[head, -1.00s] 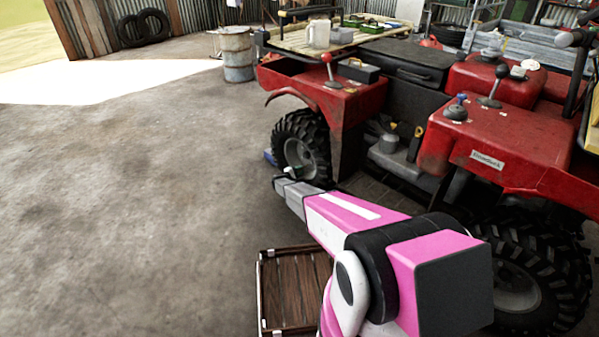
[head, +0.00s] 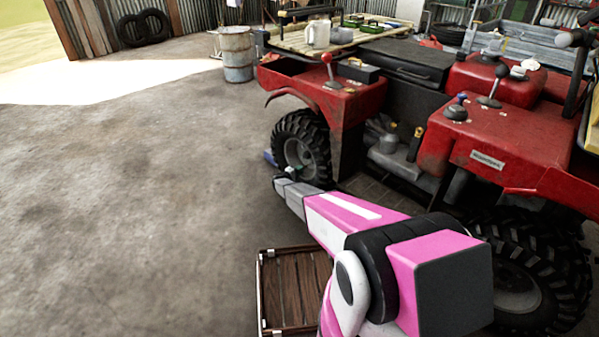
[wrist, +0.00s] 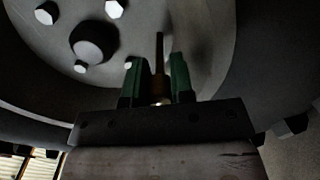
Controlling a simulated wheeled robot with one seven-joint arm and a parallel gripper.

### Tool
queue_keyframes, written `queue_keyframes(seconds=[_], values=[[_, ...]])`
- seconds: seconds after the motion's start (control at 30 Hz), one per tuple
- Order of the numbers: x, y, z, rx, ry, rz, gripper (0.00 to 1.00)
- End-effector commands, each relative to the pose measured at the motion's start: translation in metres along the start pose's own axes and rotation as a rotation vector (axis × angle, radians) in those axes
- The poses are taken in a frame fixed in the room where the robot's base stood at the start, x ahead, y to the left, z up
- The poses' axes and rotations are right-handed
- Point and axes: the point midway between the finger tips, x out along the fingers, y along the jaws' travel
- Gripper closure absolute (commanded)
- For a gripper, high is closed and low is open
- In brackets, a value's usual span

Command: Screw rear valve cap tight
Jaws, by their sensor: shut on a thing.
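The rear wheel (head: 300,150) of the red quad has a black knobbly tyre and a grey rim; its rim (wrist: 215,30) with several pale nuts fills the wrist view. My gripper (wrist: 158,78) has two green fingers, which stand upright close in front of the rim. A thin dark, brownish upright piece, seemingly the valve cap and stem (wrist: 159,50), shows between them and sticks up past their tips. The fingers are shut on it. In the head view my gripper (head: 292,171) is small beside the lower wheel, and the cap cannot be made out. The threads are not visible.
The red quad (head: 450,150) stands to the right, its other wheel (head: 515,275) near my arm. A wooden crate (head: 290,290) lies on the floor below my arm. The concrete floor (head: 130,200) to the left is clear.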

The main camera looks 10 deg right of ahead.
Motion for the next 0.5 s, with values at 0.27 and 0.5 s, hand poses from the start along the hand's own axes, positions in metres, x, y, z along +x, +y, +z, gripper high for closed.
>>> queue_keyframes(seconds=[0.27,0.5], values=[[-0.0007,-0.0005,0.0009,0.000,-0.001,-0.001,0.52],[-0.0010,-0.0003,0.0004,-0.001,0.000,-0.001,0.52]])
